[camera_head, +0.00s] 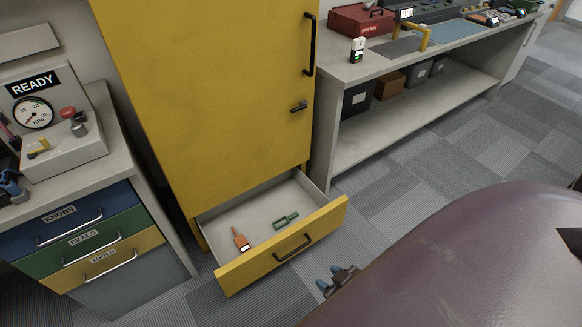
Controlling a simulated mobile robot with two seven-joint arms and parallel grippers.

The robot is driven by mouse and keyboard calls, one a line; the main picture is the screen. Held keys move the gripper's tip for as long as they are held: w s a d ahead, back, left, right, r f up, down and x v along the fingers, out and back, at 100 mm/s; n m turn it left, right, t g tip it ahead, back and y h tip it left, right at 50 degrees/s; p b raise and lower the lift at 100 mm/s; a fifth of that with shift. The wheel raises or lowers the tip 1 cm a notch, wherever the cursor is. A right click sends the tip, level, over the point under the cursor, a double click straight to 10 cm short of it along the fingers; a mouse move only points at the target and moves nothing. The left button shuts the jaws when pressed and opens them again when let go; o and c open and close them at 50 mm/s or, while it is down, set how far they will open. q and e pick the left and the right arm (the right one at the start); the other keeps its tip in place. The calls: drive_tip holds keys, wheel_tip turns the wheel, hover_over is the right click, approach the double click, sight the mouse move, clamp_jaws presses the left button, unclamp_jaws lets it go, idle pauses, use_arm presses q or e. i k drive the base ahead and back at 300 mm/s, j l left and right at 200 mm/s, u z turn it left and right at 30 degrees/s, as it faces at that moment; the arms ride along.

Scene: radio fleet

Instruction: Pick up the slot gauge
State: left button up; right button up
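A small green tool with a slotted, frame-like shape (286,220) lies flat on the floor of the open yellow drawer (318,229); it looks like the slot gauge. An orange tool with a white label (240,240) lies to its left in the same drawer, apart from it. My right gripper (329,278) is outside the drawer, in front of and below its right part in the picture. Its two bluish fingertips stand apart with nothing seen between them. My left gripper is not in view.
The drawer sits under a tall yellow cabinet (215,90). On the left, a bench with labelled drawers (85,240) bears a gauge box (60,130). On the right, a workbench (350,70) carries a red toolbox (360,19). Carpet right of the drawer is partly free.

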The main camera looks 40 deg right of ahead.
sight(293, 216)
drive_tip(key=j+z, duration=0.2)
drive_tip(key=z, duration=0.2)
drive_tip(key=k+j+z, duration=0.1)
drive_tip(key=z, duration=0.6)
drive_tip(key=k+l, duration=0.05)
